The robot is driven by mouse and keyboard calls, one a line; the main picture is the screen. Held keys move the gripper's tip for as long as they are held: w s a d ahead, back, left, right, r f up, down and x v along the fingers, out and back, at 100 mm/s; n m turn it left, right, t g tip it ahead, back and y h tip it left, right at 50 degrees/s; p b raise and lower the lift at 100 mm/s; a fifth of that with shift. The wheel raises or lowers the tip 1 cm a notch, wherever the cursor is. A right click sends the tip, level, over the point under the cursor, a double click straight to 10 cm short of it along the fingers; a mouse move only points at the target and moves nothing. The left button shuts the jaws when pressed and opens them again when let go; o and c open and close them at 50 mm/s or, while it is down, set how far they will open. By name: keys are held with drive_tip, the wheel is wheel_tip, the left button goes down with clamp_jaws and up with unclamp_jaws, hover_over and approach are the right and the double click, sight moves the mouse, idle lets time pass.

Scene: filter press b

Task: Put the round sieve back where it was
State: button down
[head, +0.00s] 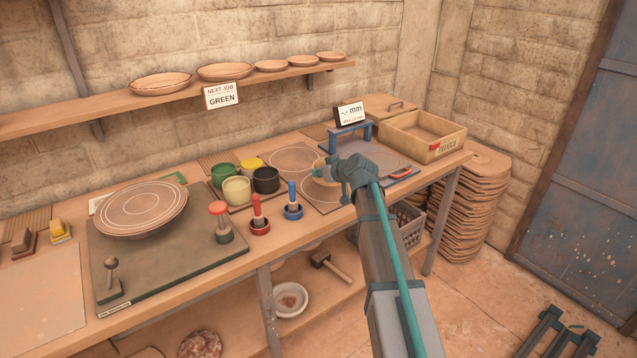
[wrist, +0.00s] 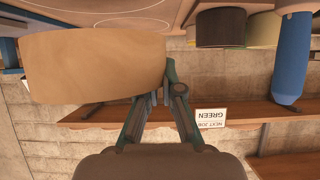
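The round sieve (head: 323,171) is a pale wooden hoop, seen partly behind my gripper (head: 340,172) in the head view. In the wrist view the sieve (wrist: 95,65) is a broad tan band, and my gripper (wrist: 160,90) has its fingers closed together at the band's edge. My gripper appears shut on the sieve's rim. The sieve is over or near a dark mat with pale circle outlines (head: 290,158). The gap beneath it cannot be judged, and its far side and mesh are hidden.
Paint pots, including a black one (head: 266,179), and red- and blue-handled stamps (head: 292,199) stand left of my gripper. A blue gauge bridge (head: 350,136) and wooden tray (head: 425,133) stand behind and right. A large plate (head: 140,208) sits at left. A shelf (head: 130,103) runs above.

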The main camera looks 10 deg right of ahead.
drive_tip(key=w+f, duration=0.2)
drive_tip(key=f, duration=0.1)
drive_tip(key=shift+w+d, duration=0.1)
drive_tip(key=shift+w, duration=0.25)
drive_tip(key=shift+f+p, duration=0.7)
drive_tip(key=shift+f, duration=1)
drive_tip(key=shift+f, duration=0.15)
drive_tip(key=c, duration=1.3)
unclamp_jaws()
drive_tip(key=shift+r, duration=0.3)
drive_tip(key=b+v, duration=0.2)
drive_tip(key=v, duration=0.9)
drive_tip(key=shift+s+d+r, duration=0.1)
drive_tip(key=shift+s+d, duration=0.05)
drive_tip(key=shift+s, duration=0.2)
